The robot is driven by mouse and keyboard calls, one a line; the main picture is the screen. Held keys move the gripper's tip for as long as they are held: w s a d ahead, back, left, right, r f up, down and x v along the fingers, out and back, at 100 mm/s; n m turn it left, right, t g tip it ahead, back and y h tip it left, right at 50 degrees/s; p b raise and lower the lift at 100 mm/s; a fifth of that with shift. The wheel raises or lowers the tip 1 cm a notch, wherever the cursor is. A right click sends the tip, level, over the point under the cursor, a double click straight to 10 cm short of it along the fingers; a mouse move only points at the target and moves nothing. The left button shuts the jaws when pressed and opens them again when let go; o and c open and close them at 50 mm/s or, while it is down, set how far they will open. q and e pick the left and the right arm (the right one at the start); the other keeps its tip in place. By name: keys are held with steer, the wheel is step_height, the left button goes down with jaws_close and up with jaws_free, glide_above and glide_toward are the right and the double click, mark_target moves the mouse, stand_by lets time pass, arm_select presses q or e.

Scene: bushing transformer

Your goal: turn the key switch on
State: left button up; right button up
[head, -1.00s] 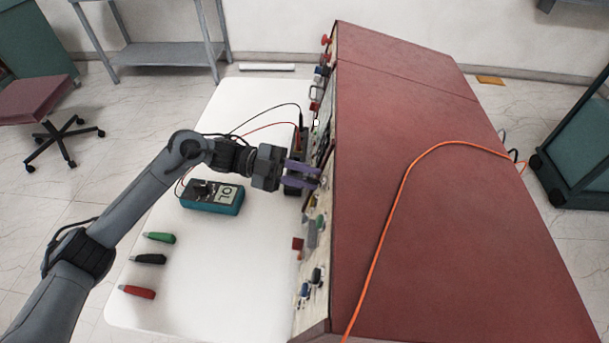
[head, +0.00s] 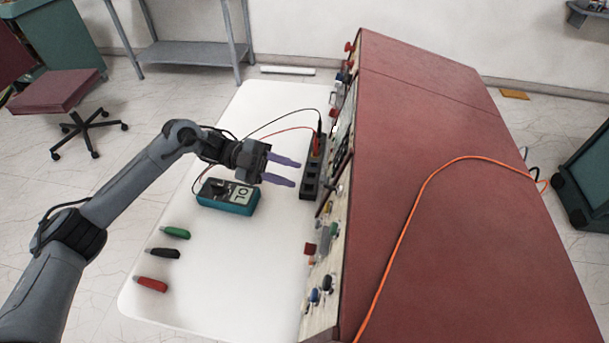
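The red cabinet (head: 455,190) has a control panel (head: 325,245) on its left face, seen at a steep angle, with several knobs, buttons and sockets. I cannot tell which of these is the key switch, or its position. My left gripper (head: 297,173) is open and empty, with its two purple fingers apart and pointing right toward the panel. It hangs over the white table (head: 240,290), left of the panel and clear of it. My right gripper is not in view.
A teal multimeter (head: 227,196) lies below and left of my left gripper. A black terminal strip (head: 312,168) with red and black leads stands before the panel. Green (head: 176,232), black (head: 163,253) and red (head: 150,284) clips lie on the table. An orange cable (head: 402,225) crosses the cabinet.

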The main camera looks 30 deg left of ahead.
arm_select(q)
steer(key=shift+a, duration=1.1)
steer(key=shift+r, duration=0.1)
